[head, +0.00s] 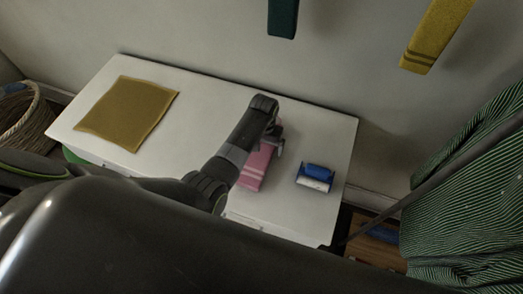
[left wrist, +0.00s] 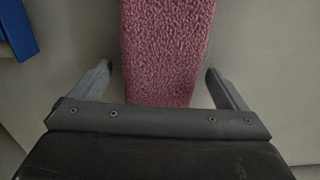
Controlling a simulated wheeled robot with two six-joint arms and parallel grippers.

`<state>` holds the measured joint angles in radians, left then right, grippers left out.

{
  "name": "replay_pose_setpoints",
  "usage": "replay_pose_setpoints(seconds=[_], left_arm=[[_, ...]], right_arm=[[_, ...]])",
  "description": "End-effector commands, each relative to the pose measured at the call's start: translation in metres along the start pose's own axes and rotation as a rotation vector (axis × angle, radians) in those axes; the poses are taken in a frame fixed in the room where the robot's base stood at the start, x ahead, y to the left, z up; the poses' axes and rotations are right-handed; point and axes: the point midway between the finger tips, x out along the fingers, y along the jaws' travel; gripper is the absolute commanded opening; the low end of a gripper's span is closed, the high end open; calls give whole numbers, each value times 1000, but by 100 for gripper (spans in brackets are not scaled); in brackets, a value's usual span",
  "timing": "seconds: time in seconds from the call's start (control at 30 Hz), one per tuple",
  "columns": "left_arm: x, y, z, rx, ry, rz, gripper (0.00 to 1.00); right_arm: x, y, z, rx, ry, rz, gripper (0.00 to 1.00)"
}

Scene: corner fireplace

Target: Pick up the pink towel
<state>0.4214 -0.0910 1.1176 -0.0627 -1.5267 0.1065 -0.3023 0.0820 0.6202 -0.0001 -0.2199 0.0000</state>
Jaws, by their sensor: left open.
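The pink towel (head: 253,172) lies folded on the white cabinet top (head: 200,150), partly hidden under my left arm in the head view. In the left wrist view the pink towel (left wrist: 166,50) is a textured strip running from the top edge down between the fingers. My left gripper (left wrist: 160,85) is open, with one finger on each side of the towel and a gap on both sides. In the head view my left gripper (head: 277,145) is over the towel's far end. My right gripper does not show.
A mustard cloth (head: 128,113) lies flat on the cabinet's left part. A blue and white item (head: 315,177) lies right of the towel. A green (head: 283,17) and a yellow towel (head: 437,35) hang on the wall. A wicker basket (head: 30,120) stands at left, striped fabric (head: 470,190) at right.

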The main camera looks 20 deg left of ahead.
Motion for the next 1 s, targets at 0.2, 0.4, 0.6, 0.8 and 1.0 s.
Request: replay_pose_setpoints(seconds=[0.2, 0.4, 0.6, 0.8, 1.0], left_arm=[[6, 0, 0, 0, 1, 0, 95], [5, 0, 0, 0, 1, 0, 86], [5, 0, 0, 0, 1, 0, 60], [5, 0, 0, 0, 1, 0, 43], [3, 0, 0, 0, 2, 0, 43]], right_arm=[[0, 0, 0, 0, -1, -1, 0], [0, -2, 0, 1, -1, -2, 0], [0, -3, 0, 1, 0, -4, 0], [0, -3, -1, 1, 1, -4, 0], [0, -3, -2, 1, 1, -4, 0]])
